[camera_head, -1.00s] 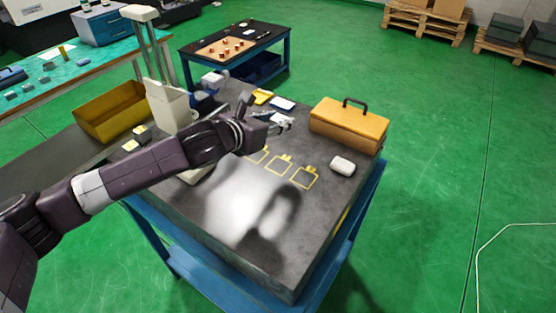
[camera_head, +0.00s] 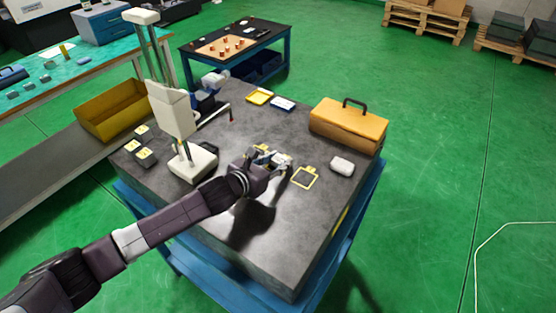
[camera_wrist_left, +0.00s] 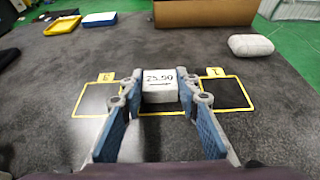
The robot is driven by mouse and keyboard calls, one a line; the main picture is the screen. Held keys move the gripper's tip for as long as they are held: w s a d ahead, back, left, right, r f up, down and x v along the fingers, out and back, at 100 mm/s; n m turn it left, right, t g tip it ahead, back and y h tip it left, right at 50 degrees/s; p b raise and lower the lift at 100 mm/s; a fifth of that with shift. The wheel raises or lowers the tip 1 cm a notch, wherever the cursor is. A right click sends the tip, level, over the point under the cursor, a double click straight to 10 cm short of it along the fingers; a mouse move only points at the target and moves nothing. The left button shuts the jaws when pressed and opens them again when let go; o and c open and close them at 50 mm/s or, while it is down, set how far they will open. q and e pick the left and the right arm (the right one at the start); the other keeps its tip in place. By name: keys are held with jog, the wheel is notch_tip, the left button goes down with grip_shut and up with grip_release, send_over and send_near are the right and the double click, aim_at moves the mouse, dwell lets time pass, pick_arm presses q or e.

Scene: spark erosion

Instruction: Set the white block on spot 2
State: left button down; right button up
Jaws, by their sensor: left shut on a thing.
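My left gripper (camera_head: 272,160) is low over the dark grey plate in the head view. In the left wrist view its blue-padded fingers (camera_wrist_left: 163,105) are shut on the sides of the white block (camera_wrist_left: 160,86), which is marked 25.00 with an arrow. Yellow outlined spots show left (camera_wrist_left: 98,99) and right (camera_wrist_left: 225,93) of the block; their small labels are hard to read. A yellow line runs just in front of the block, between these two spots; the block and fingers hide most of that middle spot. I cannot tell whether the block touches the plate. My right gripper is not in view.
A white rounded object (camera_head: 342,164) lies right of the spots. A yellow toolbox (camera_head: 348,124) stands behind it. A tall white instrument (camera_head: 172,110) stands to the left, near small yellow-topped blocks (camera_head: 145,155). The front of the plate is clear.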

pick_arm(q)
jog(key=c, duration=1.5)
grip_release()
jog(key=shift+o, duration=0.2)
jog(key=shift+r, duration=0.1)
jog(key=shift+s+a+r, duration=0.15)
jog(key=shift+s+a, duration=0.2)
jog(key=shift+s, duration=0.1)
jog(key=b+v, duration=0.1)
jog(key=v, duration=0.9)
jog(key=shift+s+a+r, duration=0.15)
jog(key=shift+s+a, duration=0.05)
jog(key=shift+s, duration=0.1)
